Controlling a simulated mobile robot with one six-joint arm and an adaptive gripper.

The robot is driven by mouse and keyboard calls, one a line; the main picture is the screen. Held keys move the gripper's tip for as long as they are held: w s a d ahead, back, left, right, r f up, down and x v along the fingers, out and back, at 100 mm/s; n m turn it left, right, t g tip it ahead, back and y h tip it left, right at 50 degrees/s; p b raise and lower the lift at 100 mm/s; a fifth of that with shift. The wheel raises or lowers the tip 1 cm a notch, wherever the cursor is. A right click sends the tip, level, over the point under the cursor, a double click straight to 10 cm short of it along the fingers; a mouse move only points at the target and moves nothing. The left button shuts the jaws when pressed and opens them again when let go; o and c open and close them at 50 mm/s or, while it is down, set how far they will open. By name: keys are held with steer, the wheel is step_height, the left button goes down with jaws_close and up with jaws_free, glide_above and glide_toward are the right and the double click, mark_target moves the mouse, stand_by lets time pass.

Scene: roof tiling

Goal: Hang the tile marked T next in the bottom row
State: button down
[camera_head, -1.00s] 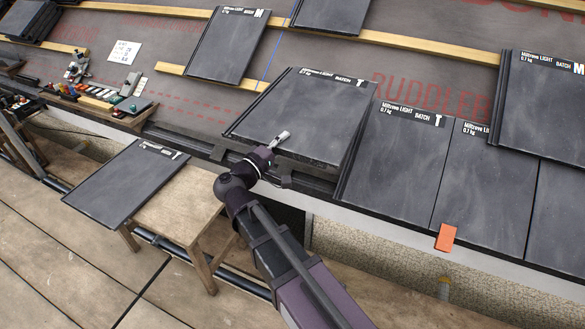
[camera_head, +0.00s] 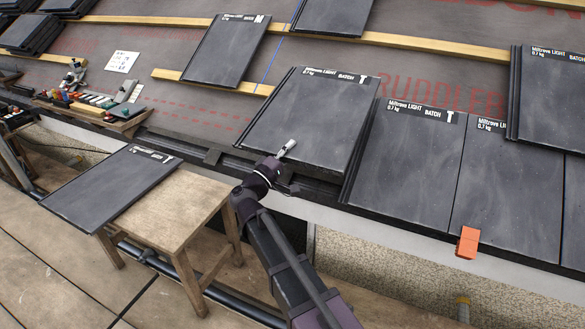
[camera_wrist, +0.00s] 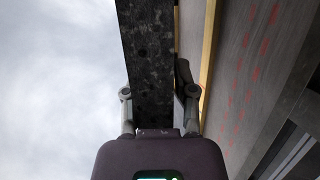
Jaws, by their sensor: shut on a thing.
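My gripper (camera_head: 284,152) is shut on the lower edge of a dark grey tile marked T (camera_head: 305,120). The held tile is over the roof, left of the bottom-row tile marked T (camera_head: 415,155), close to its left edge; I cannot tell whether they touch. In the wrist view the held tile (camera_wrist: 150,70) shows edge-on between the two fingers. Another tile marked T (camera_head: 105,195) lies on a wooden trestle table (camera_head: 180,205) at lower left, jutting past its edge. Further bottom-row tiles (camera_head: 508,200) lie to the right.
Wooden battens (camera_head: 430,47) cross the roof underlay. A tile marked M (camera_head: 225,50) lies upslope, and another tile (camera_head: 550,105) overlaps the row at right. An orange clip (camera_head: 467,242) sits on the lower edge. A tool tray (camera_head: 100,108) and tile stacks (camera_head: 30,32) are at left.

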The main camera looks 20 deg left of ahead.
steer(key=shift+w+a+f+t+b, duration=0.15)
steer(key=shift+w+f+b, duration=0.35)
steer(key=shift+f+b, duration=0.25)
steer(key=shift+w+d+f+t+b, duration=0.15)
steer(key=shift+w+f+b, duration=0.3)
steer(key=shift+f+b, duration=0.25)
steer(key=shift+a, duration=0.1)
steer(key=shift+f, duration=0.1)
steer(key=w+f+b, duration=0.4)
steer(key=f+b, duration=0.2)
steer(key=shift+w+d, duration=0.2)
steer(key=shift+f, duration=0.1)
stand_by(1.5)
stand_by(1.8)
steer(key=shift+c, duration=1.7)
jaws_free()
